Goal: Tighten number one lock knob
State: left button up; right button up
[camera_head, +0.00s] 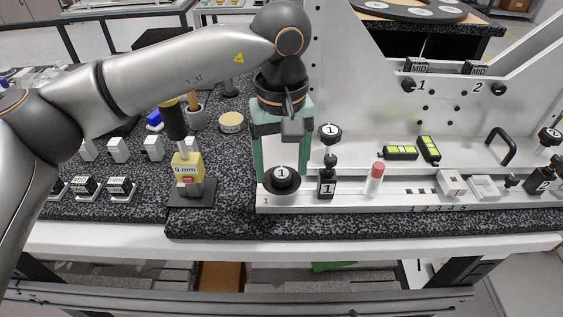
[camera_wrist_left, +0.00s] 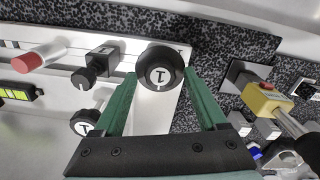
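A round black knob marked 1 (camera_head: 282,178) sits on the front left of the white fixture base, and it also shows in the left wrist view (camera_wrist_left: 160,68). My left gripper (camera_head: 283,172) points down over this knob with its green fingers open. In the left wrist view the fingertips (camera_wrist_left: 160,73) lie on either side of the knob. I cannot tell whether they touch it. My right gripper is out of view.
A red-capped white cylinder (camera_head: 375,179) and yellow-green levels (camera_head: 400,153) are to the right. The white fixture plate (camera_head: 372,110) rises behind. The speckled front strip (camera_head: 400,222) is clear.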

aim_at(281, 172)
pick_arm(q)
notch_tip(281, 172, up, 12)
jog(key=shift+r+p, duration=0.25)
jog(key=shift+p, duration=0.25)
dwell(0.5)
